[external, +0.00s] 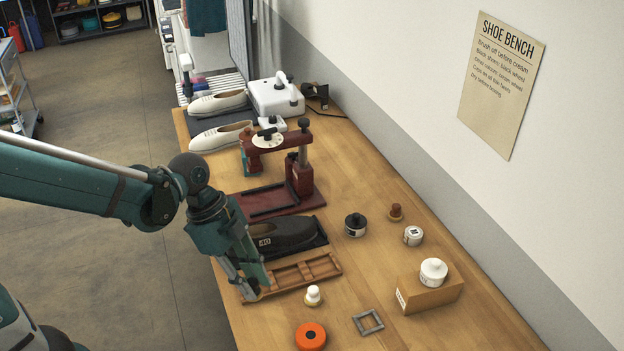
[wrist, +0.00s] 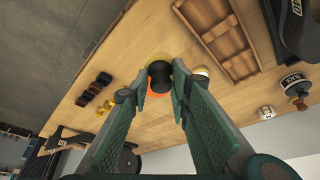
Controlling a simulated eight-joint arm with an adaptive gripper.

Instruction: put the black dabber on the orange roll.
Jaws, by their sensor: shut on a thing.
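My gripper (external: 256,286) is beside the left end of the wooden tray in the external view. In the wrist view my gripper (wrist: 160,80) is shut on the black dabber (wrist: 160,72), which has a black grip and a yellowish pad. The dabber is hidden behind my fingers in the external view. The orange roll (external: 310,336), with a dark centre, lies on the bench at the front, right of my gripper. In the wrist view a strip of the orange roll (wrist: 157,95) shows behind the dabber; it is mostly hidden.
The compartmented wooden tray (external: 325,266) lies beside my gripper. A white dabber (external: 313,296) stands between it and the roll. A grey square frame (external: 368,322) lies right of the roll. A dark shoe (external: 285,235), black jar (external: 355,225) and cardboard box (external: 430,296) stand farther off.

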